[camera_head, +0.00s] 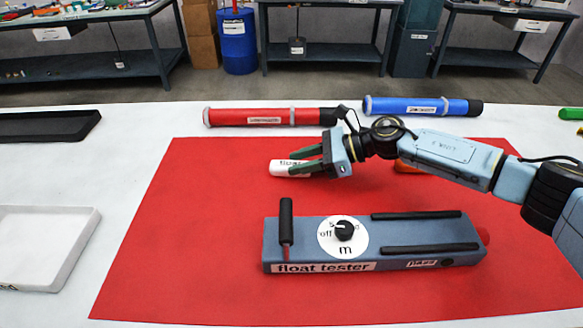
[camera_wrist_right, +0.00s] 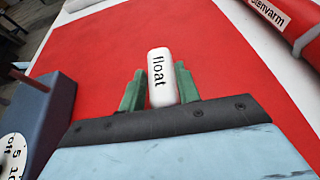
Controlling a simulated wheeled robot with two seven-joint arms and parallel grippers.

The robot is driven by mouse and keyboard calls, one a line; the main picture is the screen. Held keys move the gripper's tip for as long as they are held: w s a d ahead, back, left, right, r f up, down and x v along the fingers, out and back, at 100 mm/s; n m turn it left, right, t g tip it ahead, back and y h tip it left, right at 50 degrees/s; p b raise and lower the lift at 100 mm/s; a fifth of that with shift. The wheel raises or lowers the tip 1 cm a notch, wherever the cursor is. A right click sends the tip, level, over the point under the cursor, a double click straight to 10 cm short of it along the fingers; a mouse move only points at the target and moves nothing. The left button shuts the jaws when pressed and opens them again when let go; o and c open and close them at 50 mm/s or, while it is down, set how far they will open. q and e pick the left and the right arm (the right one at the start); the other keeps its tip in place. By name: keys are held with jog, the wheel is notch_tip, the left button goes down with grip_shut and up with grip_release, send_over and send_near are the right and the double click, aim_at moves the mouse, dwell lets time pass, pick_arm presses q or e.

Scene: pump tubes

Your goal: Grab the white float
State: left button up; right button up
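The white float (camera_head: 283,169), a small rounded block lettered "float", is over the red mat near its back edge in the head view. My right gripper (camera_head: 298,165) reaches it from the right. In the right wrist view the float (camera_wrist_right: 161,75) sits between the two green fingers (camera_wrist_right: 161,88), its far end beyond their tips. The fingers are apart, one on each side; firm contact is not clear. I cannot tell whether the float touches the mat. My left gripper is not in view.
A blue-grey float tester (camera_head: 375,262) with dial and black handle stands on the red mat (camera_head: 180,230) in front. A red tube (camera_head: 265,117) and a blue tube (camera_head: 415,106) lie behind. An orange item (camera_head: 406,167) is partly hidden by my right arm. Trays stand left.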

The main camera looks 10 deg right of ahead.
jog(key=shift+c, duration=1.2)
